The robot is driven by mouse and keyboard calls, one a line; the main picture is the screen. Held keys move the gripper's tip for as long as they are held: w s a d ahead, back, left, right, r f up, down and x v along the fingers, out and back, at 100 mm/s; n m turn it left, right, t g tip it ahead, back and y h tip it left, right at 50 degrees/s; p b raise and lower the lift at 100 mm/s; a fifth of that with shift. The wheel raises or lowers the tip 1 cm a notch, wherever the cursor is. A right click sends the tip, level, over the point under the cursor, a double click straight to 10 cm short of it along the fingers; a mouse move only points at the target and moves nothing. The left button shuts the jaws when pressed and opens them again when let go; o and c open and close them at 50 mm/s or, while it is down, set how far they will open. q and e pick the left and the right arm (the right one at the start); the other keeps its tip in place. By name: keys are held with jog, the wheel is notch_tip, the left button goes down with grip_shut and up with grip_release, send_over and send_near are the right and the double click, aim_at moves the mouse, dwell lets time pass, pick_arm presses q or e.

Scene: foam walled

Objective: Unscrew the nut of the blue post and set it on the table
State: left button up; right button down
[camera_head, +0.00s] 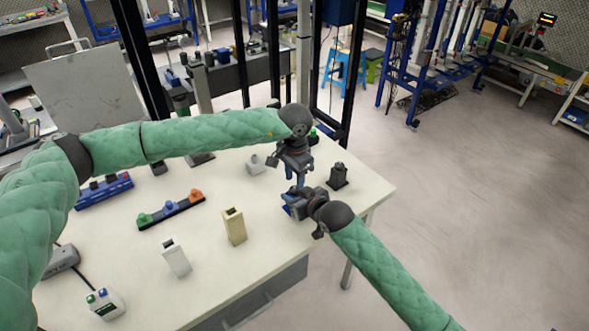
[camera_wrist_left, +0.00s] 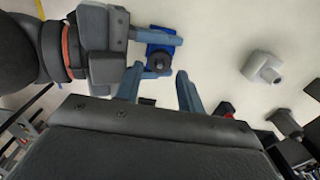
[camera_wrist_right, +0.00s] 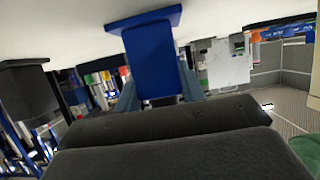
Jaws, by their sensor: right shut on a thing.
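The blue post (camera_wrist_right: 152,62) shows large between my right fingers in the right wrist view, with a wider flat blue base (camera_wrist_right: 145,18). The left wrist view shows it from above as a blue square (camera_wrist_left: 161,48) with a dark round nut (camera_wrist_left: 158,63) on top. My right gripper (camera_head: 292,208) is shut on the post, low at the table's right part, and partly hides it in the head view. My left gripper (camera_head: 296,183) points down just above; its two fingers (camera_wrist_left: 158,92) are spread and empty, with the nut slightly beyond their tips.
On the white table (camera_head: 215,185) stand a dark block (camera_head: 338,176), a pale grey fitting (camera_head: 255,164), a beige box (camera_head: 234,226), a white box (camera_head: 174,257) and a dark strip with coloured pieces (camera_head: 171,208). The table's right edge is close to my right gripper.

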aim_at(295, 187)
pick_arm(q)
jog(key=shift+f, duration=1.6)
jog(key=c, duration=0.8)
jog(key=shift+n, duration=1.7)
grip_shut()
jog(key=o, duration=1.1)
grip_release()
jog(key=shift+c, duration=0.2)
jog(key=shift+r, duration=0.1)
